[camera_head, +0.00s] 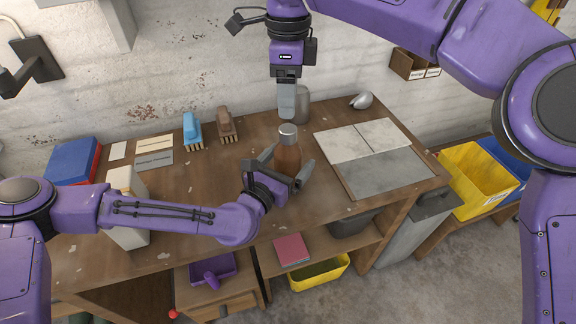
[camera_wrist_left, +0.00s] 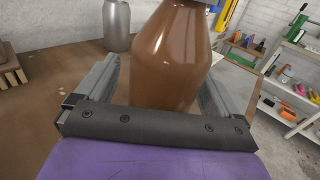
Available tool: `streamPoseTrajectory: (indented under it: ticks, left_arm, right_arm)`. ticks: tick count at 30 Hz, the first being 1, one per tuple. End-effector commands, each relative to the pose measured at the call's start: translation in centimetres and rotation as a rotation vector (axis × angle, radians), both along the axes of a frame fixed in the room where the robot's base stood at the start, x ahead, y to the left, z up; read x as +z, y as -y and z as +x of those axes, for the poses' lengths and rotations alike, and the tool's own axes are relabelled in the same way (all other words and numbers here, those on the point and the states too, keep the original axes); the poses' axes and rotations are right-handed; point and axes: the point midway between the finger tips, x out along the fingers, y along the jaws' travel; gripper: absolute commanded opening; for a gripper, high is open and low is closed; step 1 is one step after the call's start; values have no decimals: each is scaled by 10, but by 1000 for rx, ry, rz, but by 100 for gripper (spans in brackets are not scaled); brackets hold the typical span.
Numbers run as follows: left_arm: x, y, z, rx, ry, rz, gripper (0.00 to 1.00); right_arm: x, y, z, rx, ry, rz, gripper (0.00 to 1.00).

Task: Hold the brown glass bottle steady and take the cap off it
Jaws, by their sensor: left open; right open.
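The brown glass bottle (camera_head: 287,158) stands upright on the wooden workbench (camera_head: 205,185), with a grey metallic cap (camera_head: 288,134) on top. My left gripper (camera_head: 288,172) is open, with its fingers on either side of the bottle's body. In the left wrist view the bottle (camera_wrist_left: 170,58) fills the space between the two fingers (camera_wrist_left: 165,90); whether they touch it I cannot tell. My right gripper (camera_head: 287,112) points down just above the cap. Its fingers show edge-on, and a small gap seems to separate them from the cap.
A grey metal flask (camera_head: 303,105) stands behind the bottle. Brushes (camera_head: 226,125), grey tiles (camera_head: 385,172), a white carton (camera_head: 128,236) and a blue and red box (camera_head: 73,162) are on the bench.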

Motion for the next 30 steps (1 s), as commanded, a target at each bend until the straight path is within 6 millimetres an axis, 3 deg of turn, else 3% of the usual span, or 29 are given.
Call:
streamPoseTrajectory:
  ticks: [9,18,20,23,30]
  left_arm:
    - [0,2,4,0,0,0,96]
    - [0,2,4,0,0,0,0]
    - [0,2,4,0,-1,1,0]
    - [0,2,4,0,0,0,0]
    - [0,2,4,0,0,0,0]
  right_arm:
    - [1,0,0,0,1,0,62]
    - [0,0,0,0,-1,0,62]
    - [-2,-1,0,-2,-10,11,62]
    - [-2,-2,0,-137,-10,11,62]
    - [-1,-2,0,-850,-13,2,62]
